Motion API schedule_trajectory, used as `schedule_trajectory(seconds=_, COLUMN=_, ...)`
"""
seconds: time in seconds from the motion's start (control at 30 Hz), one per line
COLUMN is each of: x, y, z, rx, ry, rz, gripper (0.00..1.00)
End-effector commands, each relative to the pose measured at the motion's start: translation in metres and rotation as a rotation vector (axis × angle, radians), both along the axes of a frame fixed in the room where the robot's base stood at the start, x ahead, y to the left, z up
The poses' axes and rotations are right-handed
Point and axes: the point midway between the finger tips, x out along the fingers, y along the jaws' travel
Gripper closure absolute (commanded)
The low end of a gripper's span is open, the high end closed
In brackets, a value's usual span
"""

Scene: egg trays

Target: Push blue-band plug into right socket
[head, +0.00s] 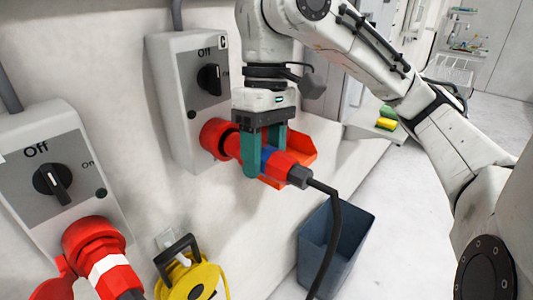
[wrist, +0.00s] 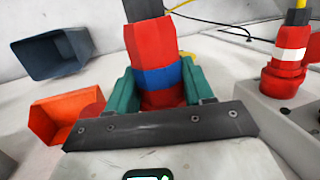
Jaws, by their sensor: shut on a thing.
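The red plug with the blue band (head: 279,164) is held between the green fingers of my gripper (head: 262,163), with its black cable trailing down to the right. In the wrist view the blue band (wrist: 158,77) shows between the fingers. The plug's front end points at the red right socket (head: 216,138), on the box marked C (head: 161,94). The plug's front is at or very near the socket mouth; I cannot tell how deep it sits. My gripper is shut on the plug. The right socket's switch (head: 210,79) points toward Off.
The left box (head: 22,129) holds a red plug with a white band (head: 108,267) in its socket. A yellow cable reel (head: 191,281) and a blue-grey bin (head: 335,241) stand below. An orange-red flap or tray (head: 302,145) is behind my gripper.

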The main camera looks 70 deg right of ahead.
Motion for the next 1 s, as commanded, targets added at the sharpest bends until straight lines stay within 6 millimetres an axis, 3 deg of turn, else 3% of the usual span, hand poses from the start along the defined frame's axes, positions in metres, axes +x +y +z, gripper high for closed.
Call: schedule_trajectory(seconds=1.0, x=0.014, y=-0.004, z=0.000, rx=-0.001, ry=-0.001, rz=0.000, gripper=0.90)
